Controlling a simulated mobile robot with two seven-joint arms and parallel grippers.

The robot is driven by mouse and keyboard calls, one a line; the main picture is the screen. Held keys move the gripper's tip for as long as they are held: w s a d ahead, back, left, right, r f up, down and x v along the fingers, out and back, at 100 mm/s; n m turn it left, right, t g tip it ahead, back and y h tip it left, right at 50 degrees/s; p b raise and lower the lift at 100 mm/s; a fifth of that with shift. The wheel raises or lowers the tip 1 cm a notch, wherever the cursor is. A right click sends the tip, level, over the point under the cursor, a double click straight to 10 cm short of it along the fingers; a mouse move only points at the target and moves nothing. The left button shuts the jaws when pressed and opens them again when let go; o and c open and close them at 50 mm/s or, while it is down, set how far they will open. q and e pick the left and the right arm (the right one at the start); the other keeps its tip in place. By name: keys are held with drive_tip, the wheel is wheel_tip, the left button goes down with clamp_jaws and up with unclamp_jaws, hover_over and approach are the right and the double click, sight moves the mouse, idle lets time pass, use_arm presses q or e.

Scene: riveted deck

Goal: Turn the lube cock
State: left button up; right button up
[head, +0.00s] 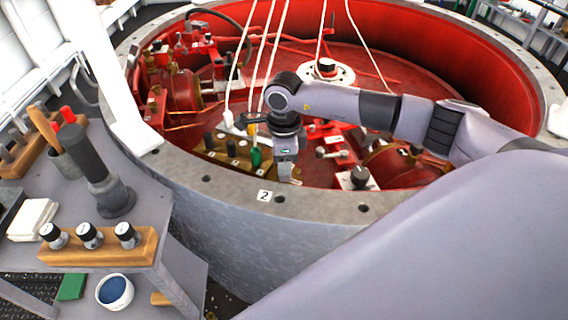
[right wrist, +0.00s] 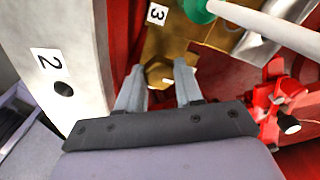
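My right gripper (head: 285,168) reaches down inside the round red well, near its front rim. In the right wrist view its two fingers (right wrist: 158,85) are apart, with a brass hexagonal fitting (right wrist: 160,74) showing in the gap. The fitting sits on a brass block (right wrist: 172,42) beside a "3" label; it looks like the lube cock, but I cannot be sure. I cannot tell whether the fingers touch it. In the head view the brass block (head: 215,152) carries dark knobs and a green piece (head: 256,157). My left gripper is not in view.
The grey rim (head: 235,194) with a "2" label runs close to my right gripper. A green-ended pale rod (right wrist: 265,25) and red valve parts (right wrist: 275,98) lie close by. Ropes hang into the well. A bench (head: 150,185) at left holds a wooden gauge rack (head: 75,256).

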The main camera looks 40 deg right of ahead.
drive_tip(key=shift+m, duration=0.3)
drive_tip(key=m, duration=0.3)
drive_tip(key=shift+m, duration=0.4)
drive_tip(key=m, duration=0.9)
drive_tip(key=shift+m+p, duration=0.5)
drive_tip(key=shift+m, duration=1.7)
drive_tip(key=o, duration=1)
